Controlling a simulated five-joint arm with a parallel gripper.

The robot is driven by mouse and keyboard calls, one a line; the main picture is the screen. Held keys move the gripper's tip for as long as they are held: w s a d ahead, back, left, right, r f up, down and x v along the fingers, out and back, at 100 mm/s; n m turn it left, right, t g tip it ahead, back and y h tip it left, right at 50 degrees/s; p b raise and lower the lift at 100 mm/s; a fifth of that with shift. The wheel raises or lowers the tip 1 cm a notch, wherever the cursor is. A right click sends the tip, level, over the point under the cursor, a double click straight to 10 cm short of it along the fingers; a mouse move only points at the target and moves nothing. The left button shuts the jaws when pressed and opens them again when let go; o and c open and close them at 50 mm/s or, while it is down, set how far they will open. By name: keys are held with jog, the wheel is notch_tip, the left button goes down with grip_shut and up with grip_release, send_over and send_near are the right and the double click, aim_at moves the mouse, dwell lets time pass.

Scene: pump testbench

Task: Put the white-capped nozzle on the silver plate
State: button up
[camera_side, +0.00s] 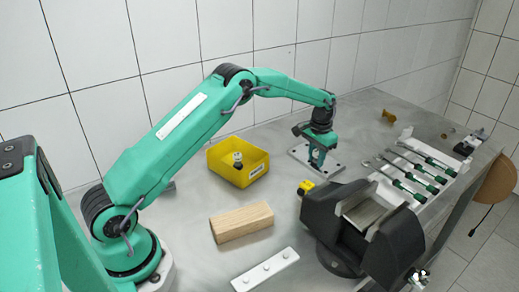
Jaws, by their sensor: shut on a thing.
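The silver plate (299,151) is a flat plate with holes near its corners, lying on the metal bench at the back, right of centre. My gripper (317,162) points down over the plate, its fingers close above it or touching it; I cannot tell which. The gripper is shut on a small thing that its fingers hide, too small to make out. A small piece with a pale, whitish cap (238,156) stands upright in the yellow bin (226,173), to the left of the gripper. It looks like a white-capped nozzle.
A dark vise (336,213) stands in front of the plate, with a small yellow part (306,187) beside it. A wooden block (241,222) and a white strip (265,270) lie in front. Green-handled tools (410,172) lie in a white rack at right. Brass-coloured part (389,116) lies behind.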

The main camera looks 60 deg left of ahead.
aim_at(317, 151)
jog(key=shift+f, duration=0.1)
jog(key=o, duration=1)
notch_tip(317, 151, up, 12)
dwell(0.5)
dwell(0.5)
